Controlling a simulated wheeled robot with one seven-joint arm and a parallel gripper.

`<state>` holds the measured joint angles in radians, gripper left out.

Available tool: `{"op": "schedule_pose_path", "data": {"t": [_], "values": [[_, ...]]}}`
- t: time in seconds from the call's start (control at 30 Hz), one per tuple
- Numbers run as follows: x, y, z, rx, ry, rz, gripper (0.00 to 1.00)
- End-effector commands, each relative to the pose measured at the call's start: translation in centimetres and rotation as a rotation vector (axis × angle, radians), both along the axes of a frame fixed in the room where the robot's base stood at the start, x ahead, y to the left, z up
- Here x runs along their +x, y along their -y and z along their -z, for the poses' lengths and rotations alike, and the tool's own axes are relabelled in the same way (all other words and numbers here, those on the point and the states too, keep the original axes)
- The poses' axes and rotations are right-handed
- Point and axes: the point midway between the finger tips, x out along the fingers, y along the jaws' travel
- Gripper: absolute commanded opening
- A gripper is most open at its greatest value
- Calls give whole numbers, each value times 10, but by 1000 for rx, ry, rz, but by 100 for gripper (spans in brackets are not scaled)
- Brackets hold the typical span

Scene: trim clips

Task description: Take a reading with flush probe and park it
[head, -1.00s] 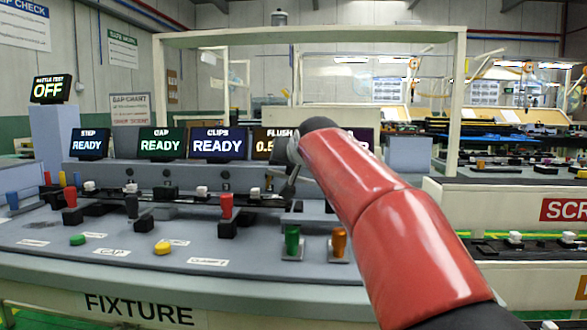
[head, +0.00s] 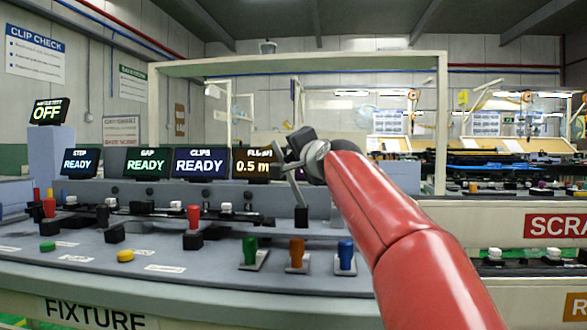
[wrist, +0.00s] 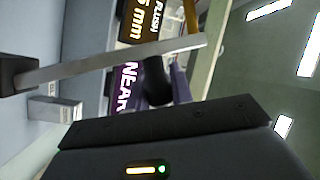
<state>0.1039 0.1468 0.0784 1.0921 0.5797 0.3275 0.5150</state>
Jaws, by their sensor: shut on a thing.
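My gripper (head: 300,203) hangs at the end of my red arm, above the back of the fixture bench. It is shut on a dark block (head: 301,217), which I take for the flush probe; its shape is mostly hidden. In the wrist view a pale metal bar (wrist: 110,63) runs to a dark block (wrist: 14,75) at the left edge. The flush display (head: 255,165) reads 0.5 mm, its end partly covered in the head view; it also shows in the wrist view (wrist: 140,20).
Green (head: 250,250), orange (head: 297,252) and blue (head: 346,252) handles stand on the fixture bench (head: 190,285) in front. Step (head: 81,162), gap (head: 146,162) and clips (head: 200,162) displays read READY. A battery test sign (head: 50,111) reads OFF. A scrap-marked bench (head: 490,225) is at right.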

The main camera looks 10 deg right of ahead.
Motion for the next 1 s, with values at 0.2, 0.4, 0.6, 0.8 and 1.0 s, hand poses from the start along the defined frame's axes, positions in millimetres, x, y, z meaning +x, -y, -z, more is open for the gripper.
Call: {"op": "schedule_pose_path", "data": {"t": [0.2,0.4,0.6,0.8,1.0], "values": [[-3,10,3,108,38,3,0],[-4,15,1,161,53,2,0],[-5,17,0,179,57,1,0],[-5,17,0,181,57,2,0],[-5,17,1,180,56,1,33]]}}
